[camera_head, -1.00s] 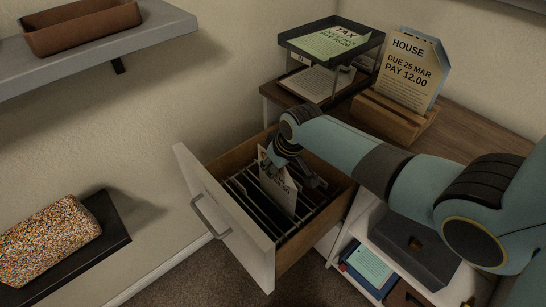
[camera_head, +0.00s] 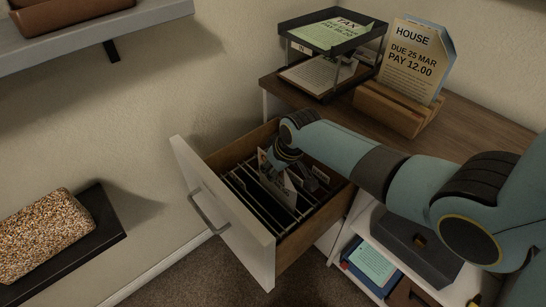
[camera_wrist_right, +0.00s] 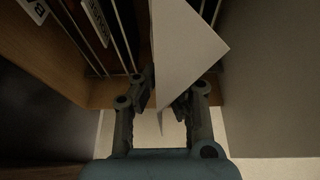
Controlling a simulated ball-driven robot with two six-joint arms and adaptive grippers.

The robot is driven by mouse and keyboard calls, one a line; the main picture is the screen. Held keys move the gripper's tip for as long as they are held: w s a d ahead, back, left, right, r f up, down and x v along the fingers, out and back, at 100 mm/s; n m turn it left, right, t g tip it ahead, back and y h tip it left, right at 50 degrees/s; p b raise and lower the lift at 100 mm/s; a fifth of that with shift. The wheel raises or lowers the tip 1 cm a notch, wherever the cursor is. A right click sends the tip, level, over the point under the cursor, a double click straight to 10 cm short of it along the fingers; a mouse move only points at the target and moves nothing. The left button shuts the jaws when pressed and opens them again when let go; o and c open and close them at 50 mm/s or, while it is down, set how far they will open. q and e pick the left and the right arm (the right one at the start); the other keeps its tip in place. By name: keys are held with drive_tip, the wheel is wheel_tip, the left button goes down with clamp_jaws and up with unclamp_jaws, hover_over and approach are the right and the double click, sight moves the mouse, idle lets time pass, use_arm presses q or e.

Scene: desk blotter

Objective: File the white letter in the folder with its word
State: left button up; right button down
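The white letter (camera_head: 287,189) stands on edge inside the open drawer (camera_head: 222,228), among the upright folders (camera_head: 247,202). My right gripper (camera_head: 287,170) reaches down into the drawer and is shut on the letter. In the right wrist view the letter (camera_wrist_right: 185,45) lies between the two fingers (camera_wrist_right: 166,92), with a corner hanging down past them. The letter's word is also unreadable. My left gripper is out of view.
On the cabinet top (camera_head: 459,129) stand a black two-tier tray (camera_head: 322,50) with papers and a wooden holder (camera_head: 398,107) with a HOUSE bill (camera_head: 411,62). Open shelves below hold a dark box (camera_head: 423,247) and a blue folder (camera_head: 365,270). Wall shelves are at left.

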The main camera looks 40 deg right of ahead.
drive_tip(key=shift+f+b, duration=1.2)
drive_tip(key=shift+f, duration=0.55)
drive_tip(key=c, duration=1.4)
unclamp_jaws()
drive_tip(key=v, duration=1.2)
